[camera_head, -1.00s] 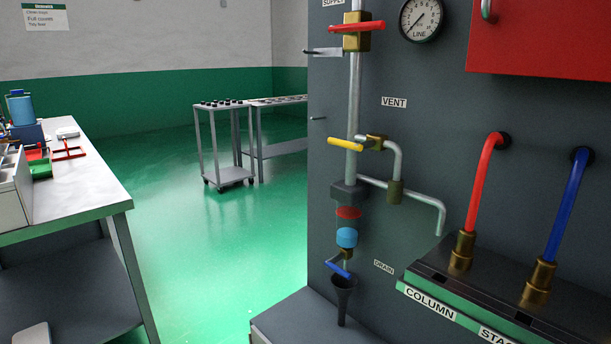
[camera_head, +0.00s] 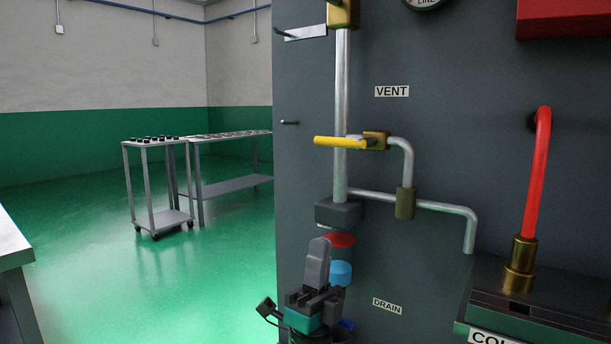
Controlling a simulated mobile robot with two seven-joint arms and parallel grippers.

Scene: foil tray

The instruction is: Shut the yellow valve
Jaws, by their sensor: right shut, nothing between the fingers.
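The yellow valve (camera_head: 338,142) is below the VENT label on the dark panel. Its yellow handle lies level, reaching left across the upright grey pipe from a brass body (camera_head: 376,140). My right gripper (camera_head: 319,243) is below the yellow handle and apart from it, at the bottom of the view with its fingers pointing up. It is shut and empty. It covers part of the red and blue pieces under the dark block and most of the blue handle. My left gripper is not in view.
A pale pipe (camera_head: 440,206) runs right from the upright pipe and bends down. A red hose (camera_head: 537,180) rises from a brass fitting at the right. A table corner (camera_head: 12,245) is at the far left. Open green floor lies left of the panel.

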